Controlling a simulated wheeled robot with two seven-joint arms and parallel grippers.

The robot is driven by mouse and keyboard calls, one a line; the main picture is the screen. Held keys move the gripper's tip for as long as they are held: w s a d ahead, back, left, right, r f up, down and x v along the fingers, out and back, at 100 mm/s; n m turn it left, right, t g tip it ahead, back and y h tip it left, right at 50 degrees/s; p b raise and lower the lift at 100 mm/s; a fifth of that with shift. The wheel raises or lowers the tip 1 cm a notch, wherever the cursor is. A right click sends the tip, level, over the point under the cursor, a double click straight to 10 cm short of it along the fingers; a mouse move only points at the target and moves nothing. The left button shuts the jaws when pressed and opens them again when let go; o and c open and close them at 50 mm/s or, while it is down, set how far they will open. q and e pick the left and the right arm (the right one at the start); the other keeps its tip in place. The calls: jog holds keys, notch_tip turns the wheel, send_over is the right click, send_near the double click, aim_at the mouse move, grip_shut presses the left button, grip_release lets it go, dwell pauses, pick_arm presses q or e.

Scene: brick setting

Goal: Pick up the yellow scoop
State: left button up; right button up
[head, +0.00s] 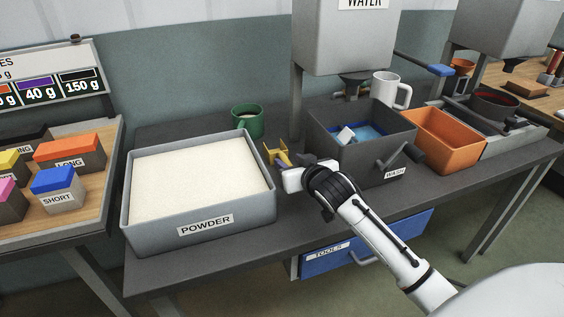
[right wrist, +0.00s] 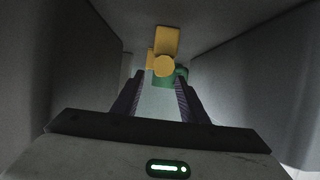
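The yellow scoop (head: 281,152) is on the dark bench, in the gap between the powder tray (head: 205,233) and the grey wash bin (head: 398,165). My right gripper (head: 284,164) is at the scoop's near side and hides part of it. In the right wrist view the scoop (right wrist: 167,42) lies straight ahead, its round end at the tips of my right gripper's fingers (right wrist: 160,80). The fingers are apart, with a clear gap between them. I cannot tell whether they touch the scoop. My left gripper is not in view.
A green mug (head: 248,121) stands behind the scoop. The powder tray's wall is close on the left, the wash bin on the right. An orange bin (head: 442,139) and a white mug (head: 391,90) are farther right. A blue tools drawer (head: 368,246) is below.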

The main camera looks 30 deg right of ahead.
aim_at(284, 159)
jog(key=shift+f+x, duration=0.15)
jog(key=shift+x, duration=1.4)
jog(key=shift+f+x, duration=0.2)
jog(key=shift+x, duration=1.35)
jog(key=shift+s, duration=0.15)
grip_shut()
